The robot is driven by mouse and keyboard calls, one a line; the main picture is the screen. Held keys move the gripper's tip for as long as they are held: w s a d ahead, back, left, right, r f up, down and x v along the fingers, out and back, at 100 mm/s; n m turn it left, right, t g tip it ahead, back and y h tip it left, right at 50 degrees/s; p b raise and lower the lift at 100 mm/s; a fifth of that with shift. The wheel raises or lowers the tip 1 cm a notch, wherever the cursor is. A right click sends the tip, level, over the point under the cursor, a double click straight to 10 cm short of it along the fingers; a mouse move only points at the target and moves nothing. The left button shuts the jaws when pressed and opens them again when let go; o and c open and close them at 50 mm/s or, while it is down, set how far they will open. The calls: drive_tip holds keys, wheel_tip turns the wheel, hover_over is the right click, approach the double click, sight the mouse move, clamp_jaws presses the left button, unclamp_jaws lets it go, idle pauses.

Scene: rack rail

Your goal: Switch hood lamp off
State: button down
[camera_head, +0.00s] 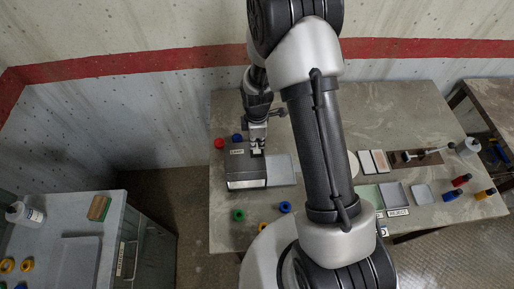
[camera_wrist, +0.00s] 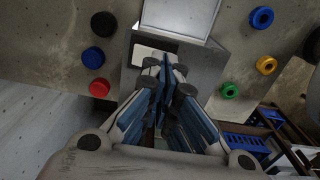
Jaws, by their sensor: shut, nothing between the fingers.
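The hood (camera_head: 236,170) is a dark box on the table in the head view, with a "LAMP" label on top and a pale, bright strip along its front edge. In the wrist view the hood (camera_wrist: 204,62) lies just beyond the fingers, with a white switch plate (camera_wrist: 143,55) on it. My gripper (camera_head: 258,151) is shut and empty, pointing down at the label end of the hood. In the wrist view my gripper (camera_wrist: 166,66) has its fingertips at the white plate and covers part of it. I cannot tell whether they touch it or how the switch is set.
A grey plate (camera_head: 282,170) lies right of the hood. Red (camera_head: 219,143) and blue (camera_head: 237,137) round pieces stand behind it. Green (camera_head: 239,215) and blue (camera_head: 285,207) rings lie in front. My arm hides the table's middle. A side cabinet (camera_head: 110,220) stands left.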

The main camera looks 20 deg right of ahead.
sight(257, 150)
drive_tip(key=shift+f+b, duration=1.15)
drive_tip(key=shift+f, duration=0.25)
idle(0.4)
drive_tip(key=shift+r, duration=0.1)
drive_tip(key=shift+r+p, duration=2.2)
drive_tip(key=shift+r, duration=1.25)
